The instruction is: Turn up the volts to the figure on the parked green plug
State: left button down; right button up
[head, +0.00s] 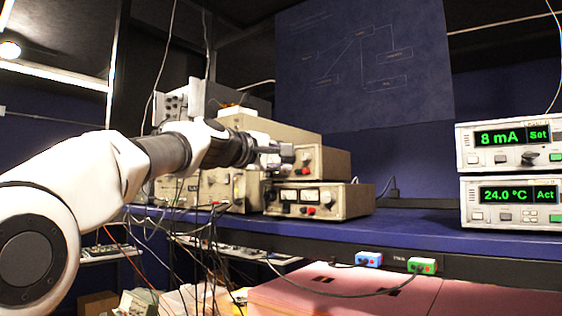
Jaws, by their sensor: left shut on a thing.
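My left gripper (284,157) is shut at the front of a stacked beige instrument (333,163). It seems to hold a knob there, but the fingers hide it. A red knob shows just below the fingertips. Under it sits a beige power unit (340,201) with two small lit meters (298,196) and red knobs; the meter readings are too small to read. The green plug (422,265) is parked on the dark rail below the shelf edge, and any figure on it is too small to read. My right gripper is out of view.
A blue plug (369,260) sits left of the green one. At right, two stacked units read 8 mA Set (508,136) and 24.0 °C Act (513,195). Loose cables (200,235) hang under my left arm. Pink foam (330,289) lies below. The blue shelf (415,222) is clear in the middle.

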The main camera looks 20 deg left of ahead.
pick_arm(q)
jog(key=shift+a+r+m, duration=0.1)
jog(key=shift+r+m, duration=0.25)
jog(key=shift+m, duration=0.15)
jog(key=c, duration=1.2)
grip_release()
jog(key=shift+w+f, duration=0.25)
jog(key=shift+w, duration=0.05)
jog(key=shift+s, duration=0.1)
